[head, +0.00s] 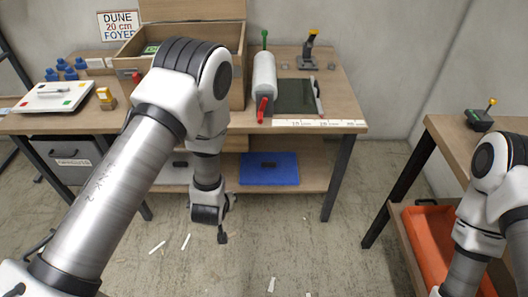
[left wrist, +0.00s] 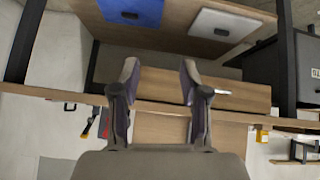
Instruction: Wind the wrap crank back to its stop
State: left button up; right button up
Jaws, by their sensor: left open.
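The wrap roll (head: 264,74) is a pale cylinder lying front to back on the table. A red crank handle (head: 262,108) shows at its near end and a green-knobbed lever (head: 264,40) stands at its far end; I cannot tell which is the wrap crank. My left gripper (head: 221,234) hangs low in front of the table, below its top and apart from the roll. In the left wrist view my left gripper (left wrist: 160,82) is open, with nothing between its fingers. Only part of my right arm shows; its gripper is out of view.
A wooden box (head: 243,72) stands left of the roll, partly behind my left arm. A dark mat (head: 294,96) and a joystick (head: 309,52) are to its right. A blue panel (head: 268,168) lies on the lower shelf. A side table (head: 460,137) stands at right above an orange bin (head: 424,232).

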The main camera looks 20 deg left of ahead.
pick_arm(q)
jog(key=w+d+f+n+t+y+b, duration=0.1)
jog(key=w+t+b, duration=0.1)
jog(key=w+b, duration=0.35)
jog(key=w+d+n+t+b, duration=0.1)
jog(key=w+n+t+b, duration=0.15)
jog(key=w, duration=0.55)
jog(key=n+t+y+b, duration=0.25)
jog(key=t+b, duration=0.25)
jog(key=b, duration=0.3)
send_near(260, 123)
jog(key=x, duration=0.4)
jog(key=shift+n+h, duration=0.25)
jog(key=shift+n, duration=0.15)
jog(key=b+x, duration=0.1)
jog(key=x, duration=0.7)
jog(key=shift+a+f, duration=0.1)
jog(key=shift+a, duration=0.05)
grip_shut()
pick_arm(e)
notch_tip(260, 123, down, 22)
jog(key=shift+w, duration=0.15)
